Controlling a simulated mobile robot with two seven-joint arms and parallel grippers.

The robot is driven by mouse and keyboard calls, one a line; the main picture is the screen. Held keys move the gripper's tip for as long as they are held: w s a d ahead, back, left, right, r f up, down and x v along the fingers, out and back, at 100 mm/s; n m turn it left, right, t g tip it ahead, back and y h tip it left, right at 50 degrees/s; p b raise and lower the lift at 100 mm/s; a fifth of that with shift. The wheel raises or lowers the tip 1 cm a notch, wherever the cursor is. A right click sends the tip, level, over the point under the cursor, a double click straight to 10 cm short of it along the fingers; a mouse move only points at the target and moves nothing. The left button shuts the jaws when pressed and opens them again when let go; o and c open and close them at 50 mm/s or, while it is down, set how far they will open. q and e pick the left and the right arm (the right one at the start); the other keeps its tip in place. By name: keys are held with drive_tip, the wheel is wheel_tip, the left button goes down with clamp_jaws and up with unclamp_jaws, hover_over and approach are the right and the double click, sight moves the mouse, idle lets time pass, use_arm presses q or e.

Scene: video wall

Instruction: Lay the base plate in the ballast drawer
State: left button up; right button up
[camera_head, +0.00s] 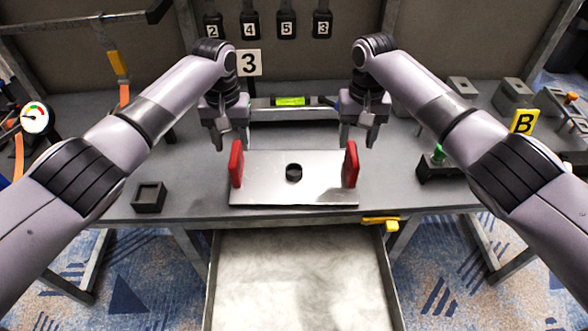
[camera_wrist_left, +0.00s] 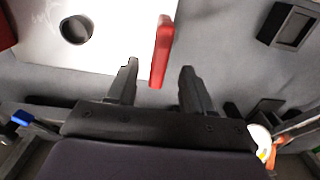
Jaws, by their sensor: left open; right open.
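The base plate (camera_head: 265,187) is a flat silver plate with a dark round hole. It lies on the grey table near the front edge, with a red upright handle at its left (camera_head: 237,164) and right (camera_head: 351,164) ends. The ballast drawer (camera_head: 300,280) is pulled out below the table front, and its pale floor looks bare. My left gripper (camera_head: 231,142) is open above and behind the left handle. In the left wrist view the red handle (camera_wrist_left: 162,52) shows beyond and between the open fingers (camera_wrist_left: 157,85). My right gripper (camera_head: 361,138) is open above and behind the right handle.
A spirit level (camera_head: 290,101) lies behind the plate. A small dark square tray (camera_head: 149,197) stands on the left. A yellow latch-like piece (camera_head: 380,221) sits at the table's front edge by the drawer. A black block with a green knob (camera_head: 438,157) stands right.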

sight(234, 152)
use_arm(q)
drive_tip(key=shift+f, duration=3.6)
use_arm(e)
drive_tip(key=shift+f, duration=3.6)
use_arm(q)
clamp_jaws()
use_arm(e)
clamp_jaws()
use_arm(q)
drive_tip(key=shift+w+r, duration=0.1)
use_arm(e)
drive_tip(key=shift+w+r, duration=0.1)
